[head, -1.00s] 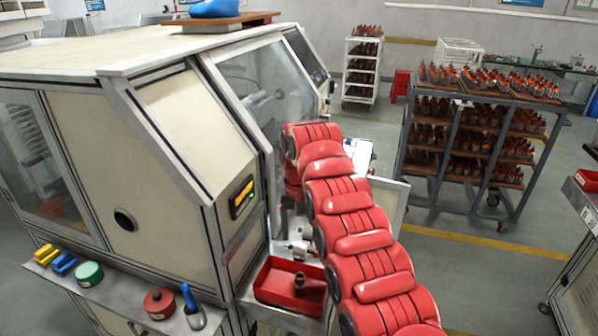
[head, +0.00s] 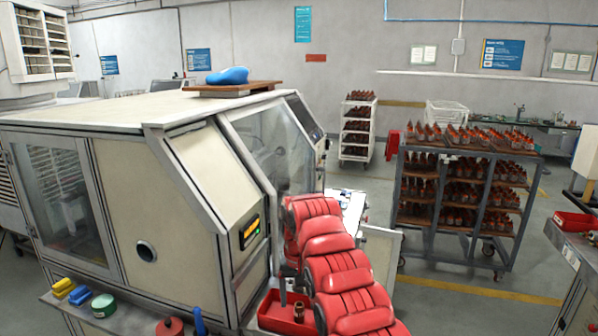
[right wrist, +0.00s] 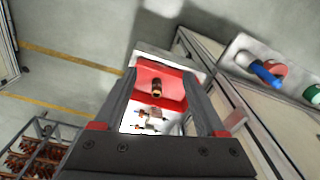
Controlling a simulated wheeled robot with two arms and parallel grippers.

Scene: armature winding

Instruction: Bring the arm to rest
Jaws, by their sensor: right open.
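My right arm (head: 340,265) is red and segmented, and comes up from the bottom of the head view. Its gripper (head: 284,287) shows only in part there, dark and pointing down by the red tray. In the right wrist view the gripper (right wrist: 160,75) has its two dark fingers wide apart with nothing held. Through the gap I see the red tray (right wrist: 175,103) with one copper-and-dark armature (right wrist: 157,87) lying in it. The tray also shows in the head view (head: 268,319), with the armature (head: 299,312) at its right. My left gripper is not in view.
The large beige machine (head: 185,190) stands close on the left of the arm. A ledge holds a green round tin (head: 104,306) and a blue-handled tool (head: 199,322). A rack (head: 465,205) of armatures stands at right, with open floor before it.

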